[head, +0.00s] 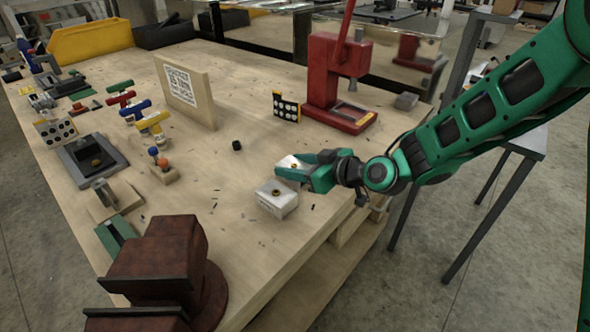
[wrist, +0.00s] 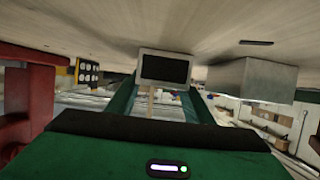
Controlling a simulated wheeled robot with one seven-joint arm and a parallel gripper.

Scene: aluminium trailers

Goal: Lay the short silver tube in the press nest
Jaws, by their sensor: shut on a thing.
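My gripper (head: 309,173) reaches in from the right, low over the table's right part. It is shut on a short silver piece, which I take to be the short silver tube (head: 288,167). In the wrist view the tube (wrist: 165,53) shows a pale rectangular rim around a dark face, between the green fingers. In the head view a small brass-coloured spot shows on or by it. The red press (head: 325,70) stands behind, at the back right. Its base (head: 340,118) has a paler area on top; the nest's shape is too small to tell.
A dotted panel (head: 286,107) stands left of the press. A dark red vise (head: 165,262) fills the front. A small black cylinder (head: 236,145) lies mid-table.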

